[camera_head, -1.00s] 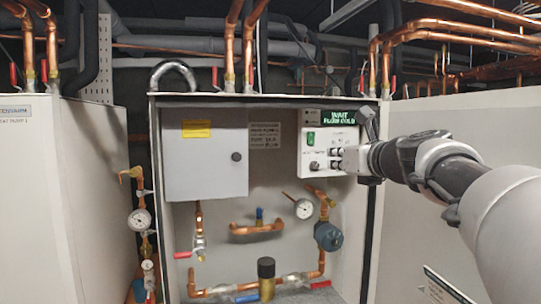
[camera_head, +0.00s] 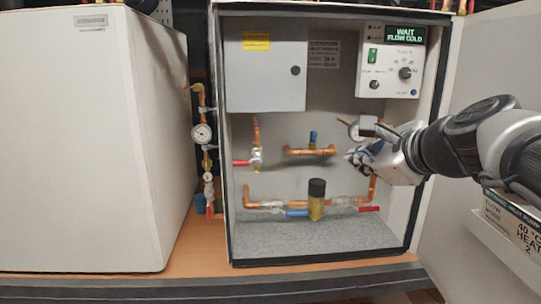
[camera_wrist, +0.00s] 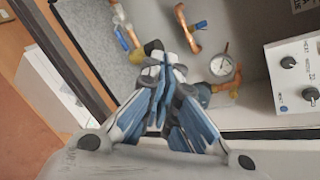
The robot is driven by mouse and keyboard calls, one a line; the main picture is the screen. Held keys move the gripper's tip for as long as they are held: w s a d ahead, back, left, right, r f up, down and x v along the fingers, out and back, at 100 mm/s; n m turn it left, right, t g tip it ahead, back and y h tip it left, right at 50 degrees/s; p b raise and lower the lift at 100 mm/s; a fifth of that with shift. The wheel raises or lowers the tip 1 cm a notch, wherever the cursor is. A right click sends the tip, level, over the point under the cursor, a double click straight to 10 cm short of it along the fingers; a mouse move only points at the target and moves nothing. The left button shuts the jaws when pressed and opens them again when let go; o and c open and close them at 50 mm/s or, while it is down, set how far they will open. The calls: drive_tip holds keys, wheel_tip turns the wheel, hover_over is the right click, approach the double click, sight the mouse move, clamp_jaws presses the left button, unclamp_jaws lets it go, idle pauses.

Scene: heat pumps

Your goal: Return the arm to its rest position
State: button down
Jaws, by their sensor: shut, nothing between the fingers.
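My gripper (camera_head: 356,156) is at the right part of the open heat pump cabinet (camera_head: 428,140), in front of the copper pipes. It hides part of the right pipe and the blue fitting there. In the wrist view my gripper (camera_wrist: 160,92) has its blue-grey fingers together with nothing between them. My arm comes in from the right edge in the head view. A pressure gauge (camera_wrist: 222,67) shows just beyond the fingers in the wrist view; in the head view it is partly covered by my arm.
The control panel (camera_head: 391,68) reads "WAIT FLOW COLD". A grey box (camera_head: 265,80) hangs upper left. Red and blue valve handles (camera_head: 297,212) and a black-capped brass part (camera_head: 316,200) sit low. A closed white unit (camera_head: 80,150) stands left; the open door (camera_head: 490,80) is right.

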drive_tip(key=s+a+f+n+g+b, duration=0.2)
drive_tip(key=s+a+f+n+b, duration=0.15)
drive_tip(key=s+f+n, duration=0.55)
drive_tip(key=s+a+f+n+g+b, duration=0.35)
drive_tip(key=s+f, duration=0.25)
drive_tip(key=f, duration=0.8)
drive_tip(key=s+d+f+n+g+h+b, duration=0.1)
drive_tip(key=s+f+n+b, duration=0.2)
drive_tip(key=s+f+n, duration=0.3)
drive_tip(key=s+d+f+n+g+h+b, duration=0.1)
drive_tip(key=s+f+n, duration=0.5)
drive_tip(key=f, duration=0.6)
drive_tip(key=s+h+b, duration=0.1)
drive_tip(key=b, duration=0.1)
drive_tip(key=shift+b, duration=0.4)
drive_tip(key=shift+s+d+g, duration=0.1)
drive_tip(key=shift+s+g, duration=0.1)
drive_tip(key=shift+g, duration=0.05)
